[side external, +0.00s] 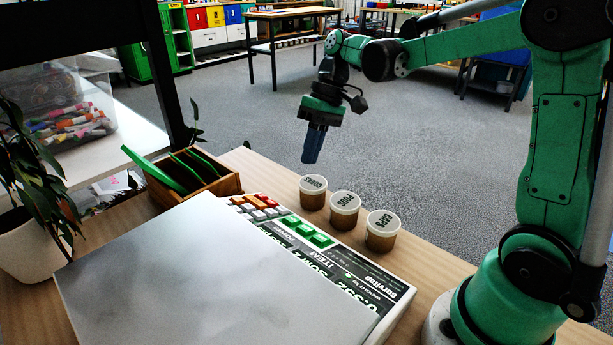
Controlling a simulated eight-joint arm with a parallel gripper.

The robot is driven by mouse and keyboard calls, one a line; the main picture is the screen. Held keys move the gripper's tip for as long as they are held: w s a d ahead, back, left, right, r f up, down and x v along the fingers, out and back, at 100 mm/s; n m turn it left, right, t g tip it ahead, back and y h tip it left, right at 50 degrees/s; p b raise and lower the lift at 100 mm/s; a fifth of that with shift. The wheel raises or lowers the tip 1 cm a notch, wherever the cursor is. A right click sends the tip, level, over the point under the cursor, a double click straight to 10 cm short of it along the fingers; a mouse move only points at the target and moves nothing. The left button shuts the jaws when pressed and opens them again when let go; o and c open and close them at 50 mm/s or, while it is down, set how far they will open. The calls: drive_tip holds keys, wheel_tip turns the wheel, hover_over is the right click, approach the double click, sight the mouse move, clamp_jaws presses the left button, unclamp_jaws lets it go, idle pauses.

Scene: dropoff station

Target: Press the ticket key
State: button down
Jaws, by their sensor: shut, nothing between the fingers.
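A weighing scale with a large pale metal plate (215,275) stands on the wooden table. Its printed panel (345,270) runs along the far right edge, partly hidden under the plate. Several small white, orange and red keys (262,203) sit at the panel's far end, with three larger green keys (308,231) beside them. Key labels are too small to read, so I cannot tell which is the ticket key. My gripper (309,160) is shut and empty, pointing down in the air above and beyond the keys, apart from them.
Three lidded jars (343,212) stand in a row just right of the keys. A wooden box (205,185) with green dividers stands behind the scale. A potted plant (28,245) and a clear bin of markers (70,125) are at left. The air around my gripper is clear.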

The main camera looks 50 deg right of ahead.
drive_tip(key=x, duration=1)
drive_tip(key=shift+f, duration=0.1)
drive_tip(key=shift+x, duration=0.85)
drive_tip(key=v, duration=0.9)
drive_tip(key=t+h, duration=0.4)
drive_tip(key=t, duration=0.1)
approach(291, 218)
drive_tip(key=s+v, duration=0.1)
drive_tip(key=v, duration=0.2)
drive_tip(key=shift+s+d+f+t+h, duration=0.1)
drive_tip(key=shift+s+t+h, duration=0.15)
drive_tip(key=shift+t, duration=0.3)
drive_tip(key=shift+s+f+t+h, duration=0.15)
drive_tip(key=shift+s+t, duration=0.05)
drive_tip(key=shift+t, duration=0.35)
idle(0.9)
